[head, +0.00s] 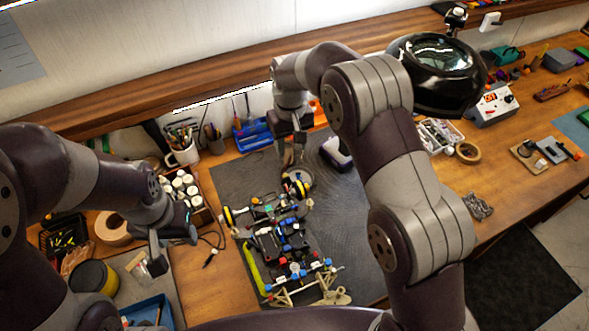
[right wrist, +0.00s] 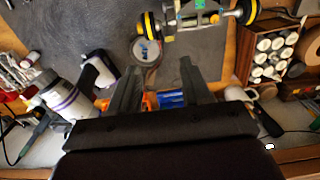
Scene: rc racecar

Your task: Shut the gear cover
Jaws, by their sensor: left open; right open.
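The racecar chassis (head: 285,245) lies on the dark mat, with yellow-rimmed wheels at its far end and blue, red and white parts along it. I cannot make out the gear cover or whether it is open. The far end of the chassis shows at the top of the right wrist view (right wrist: 200,20). My right gripper (head: 291,158) is open and empty, beyond the chassis's far end and above a round tin (head: 298,182). Its two fingers also show in the right wrist view (right wrist: 158,75). My left gripper (head: 172,252) is open and empty, left of the mat.
The dark mat (head: 345,215) has free room right of the chassis. A bottle rack (head: 183,190), mug (head: 183,150) and blue bin (head: 252,133) stand at left and back. A white-and-dark tool (head: 336,152) lies near my right arm. A black magnifier lamp (head: 440,70) hangs at upper right.

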